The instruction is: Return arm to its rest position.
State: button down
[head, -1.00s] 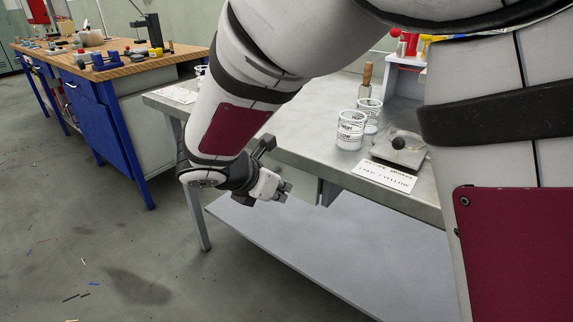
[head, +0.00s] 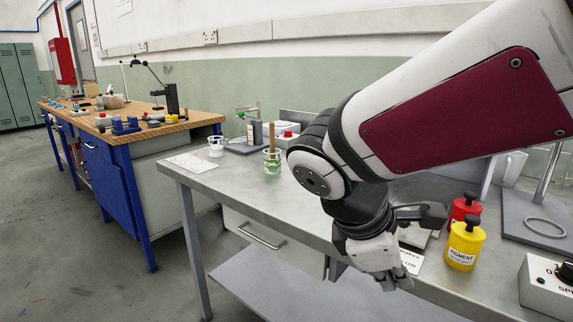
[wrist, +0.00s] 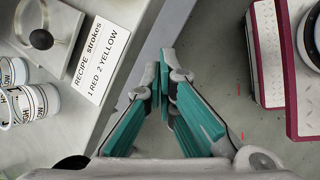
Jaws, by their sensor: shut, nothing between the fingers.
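My gripper (head: 399,277) hangs at the front edge of the grey metal bench (head: 225,190), fingers pointing down, in the head view. In the wrist view the teal-padded fingers (wrist: 162,90) are closed together with nothing between them. My arm reaches in from the upper right and hides part of the bench. A recipe card (wrist: 95,55) reading "1 RED 2 YELLOW" lies on the bench beside the gripper.
Red (head: 464,208) and yellow (head: 465,245) pigment bottles stand right of the gripper, near a control box (head: 548,288). Two marked cups (wrist: 35,103) show in the wrist view. A wooden workbench (head: 130,135) stands at left. The floor at left is mostly clear.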

jog(key=s+d+m+g+y, duration=0.25)
jog(key=s+m+y, duration=0.35)
jog(key=s+m, duration=1.2)
notch_tip(320, 180, up, 26)
jog(key=s+d+n+t+p, duration=0.1)
jog(key=t+p, duration=0.3)
jog(key=p, duration=2)
jog(key=shift+s+d+f+n+p, duration=0.2)
jog(key=shift+s+n+p, duration=0.2)
jog(key=shift+s+n, duration=0.4)
jog(key=shift+w, duration=0.15)
